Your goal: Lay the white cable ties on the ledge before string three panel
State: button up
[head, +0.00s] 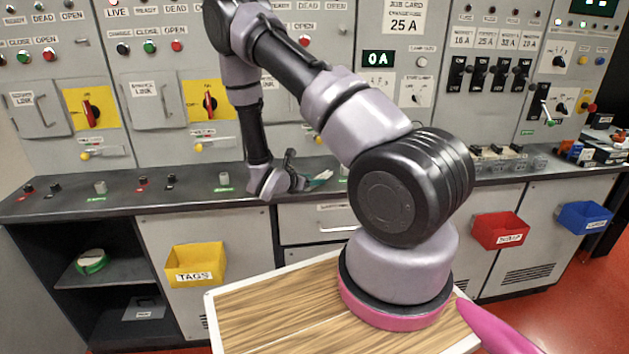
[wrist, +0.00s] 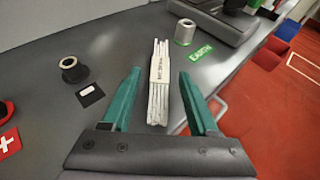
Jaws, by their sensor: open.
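The white cable ties (wrist: 160,85) lie as a banded bundle on the dark grey ledge (wrist: 115,48) in the wrist view. My gripper (wrist: 160,74) is open, with one green finger on each side of the bundle. Gaps show between the fingers and the ties, and whether the ties touch the ledge directly under the fingers is hard to tell. In the head view my gripper (head: 318,180) is low over the ledge (head: 130,196), right of the second red-handled panel. The ties cannot be made out there. My arm hides much of the panel behind it.
A metal post with a green EARTH label (wrist: 201,54) stands right of the ties. A dark round terminal (wrist: 73,68) is on the left. The ledge's front edge is close on the right. A yellow TAGS bin (head: 195,265) and a red bin (head: 500,231) hang below.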

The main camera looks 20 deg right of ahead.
jog(key=v, duration=1.1)
jog(key=s+d+r+m+g+y, duration=0.25)
jog(key=s+r+m, duration=0.35)
jog(key=r+m, duration=0.3)
jog(key=s+d+r+m+g+y, duration=0.2)
jog(key=s+r+m+g, duration=0.4)
jog(key=r, duration=0.5)
jog(key=s+a+r+m+t+y, duration=0.4)
jog(key=s+r+m, duration=0.1)
jog(key=r, duration=0.3)
jog(key=s+a+r+m+t+y, duration=0.4)
jog(key=s+r+m+t+y, duration=0.1)
jog(key=r+m, duration=0.3)
jog(key=shift+a+r, duration=0.2)
jog(key=shift+r, duration=0.5)
jog(key=shift+c, duration=0.8)
jog(key=shift+a, duration=0.1)
